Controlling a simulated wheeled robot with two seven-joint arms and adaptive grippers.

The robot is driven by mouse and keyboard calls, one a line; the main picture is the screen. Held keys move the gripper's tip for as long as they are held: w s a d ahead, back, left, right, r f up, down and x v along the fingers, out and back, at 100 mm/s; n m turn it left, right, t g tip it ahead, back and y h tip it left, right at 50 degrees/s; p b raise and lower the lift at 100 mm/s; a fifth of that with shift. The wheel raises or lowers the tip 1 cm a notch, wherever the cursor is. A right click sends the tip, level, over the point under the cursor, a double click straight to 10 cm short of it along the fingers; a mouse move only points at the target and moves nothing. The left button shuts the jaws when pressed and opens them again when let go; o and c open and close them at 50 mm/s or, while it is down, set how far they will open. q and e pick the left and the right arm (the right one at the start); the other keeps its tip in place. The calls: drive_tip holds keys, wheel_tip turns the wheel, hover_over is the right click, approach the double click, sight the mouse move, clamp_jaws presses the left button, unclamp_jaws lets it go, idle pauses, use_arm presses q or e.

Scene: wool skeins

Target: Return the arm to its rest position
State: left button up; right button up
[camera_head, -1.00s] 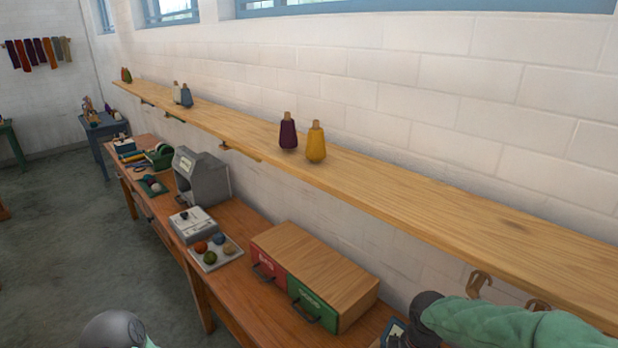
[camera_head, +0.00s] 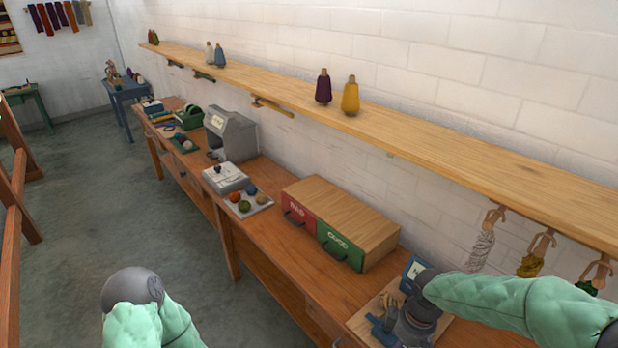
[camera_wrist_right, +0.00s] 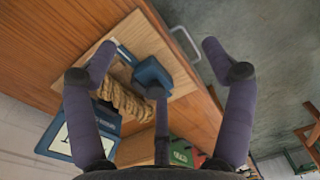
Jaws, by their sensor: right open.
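My right gripper (camera_wrist_right: 158,62) has its fingers spread with nothing between them. In the wrist view it is over a wooden board (camera_wrist_right: 185,83) on the bench, with a tan twisted skein (camera_wrist_right: 124,98) and a blue block (camera_wrist_right: 151,73) on the board. In the head view the green-sleeved right arm (camera_head: 500,300) reaches in from the right, and the right gripper (camera_head: 385,325) is over the board (camera_head: 440,328), partly hiding it. I cannot tell whether it touches anything. Part of my left arm (camera_head: 150,310) shows at the bottom left; its gripper is out of view.
A blue-framed sign (camera_head: 412,272) stands by the board. Skeins in white (camera_head: 482,248), mustard (camera_head: 530,265) and green (camera_head: 590,287) hang below the shelf (camera_head: 450,155), near my right arm. A drawer box (camera_head: 350,220) stands on the bench (camera_head: 290,270).

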drive_tip(key=s+a+f+m+y, duration=0.1)
drive_tip(key=s+a+f+m, duration=0.2)
drive_tip(key=f, duration=0.5)
drive_tip(key=s+a+f+m+y, duration=0.1)
drive_tip(key=s+a+f+m, duration=0.2)
drive_tip(key=f, duration=0.6)
drive_tip(key=s+a+f+m+y, duration=0.1)
drive_tip(key=s+a+f+m, duration=0.3)
drive_tip(key=s+a+f, duration=0.2)
wheel_tip(320, 180, down, 3)
drive_tip(key=shift+a+r+t, duration=0.2)
drive_tip(key=shift+a+t, duration=0.1)
drive_tip(key=shift+a, duration=0.15)
